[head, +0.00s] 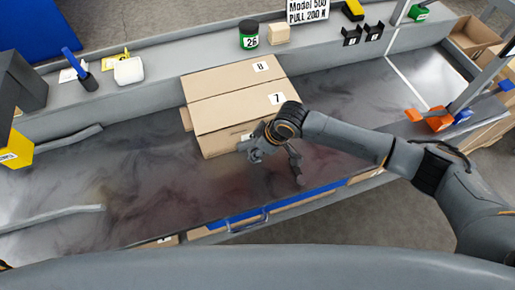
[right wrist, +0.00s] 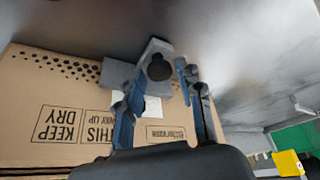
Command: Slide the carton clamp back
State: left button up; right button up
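A closed brown carton (head: 225,88) lies on the grey bench, with labels 8 and 7 on top. Its printed side (right wrist: 60,100) fills the left of the right wrist view. A grey block with a round black knob (right wrist: 158,67), which looks like the carton clamp, sits against that side. My right gripper (head: 277,164) is at the carton's front right corner. In the wrist view its fingers (right wrist: 160,95) are apart, with the knob between or just beyond them; contact cannot be told. The arm partly hides the clamp in the head view. My left gripper is out of view.
Grey guide rails (head: 60,138) lie on the left. A blue strip with a handle (head: 262,215) runs along the front edge. Orange and blue parts (head: 432,119) stand at the right. A green jar (head: 248,34) stands on the back ledge.

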grip_shut()
jog(key=shift+s+d+r+p, duration=0.1)
jog(key=shift+s+p, duration=0.2)
jog(key=shift+p, duration=0.15)
jog(key=s+d+p, duration=0.1)
jog(key=s+p, duration=0.1)
jog(key=s, duration=0.1)
jog(key=s+d+p, duration=0.1)
jog(key=s+p, duration=0.2)
jog(key=s+d+p, duration=0.1)
jog(key=s+p, duration=0.2)
jog(key=shift+s, duration=0.3)
jog(key=shift+s+d, duration=0.1)
jog(key=shift+s, duration=0.15)
jog(key=shift+f, duration=0.2)
jog(key=shift+s, duration=0.1)
grip_release()
jog(key=shift+d+r, duration=0.1)
jog(key=shift+r, duration=0.1)
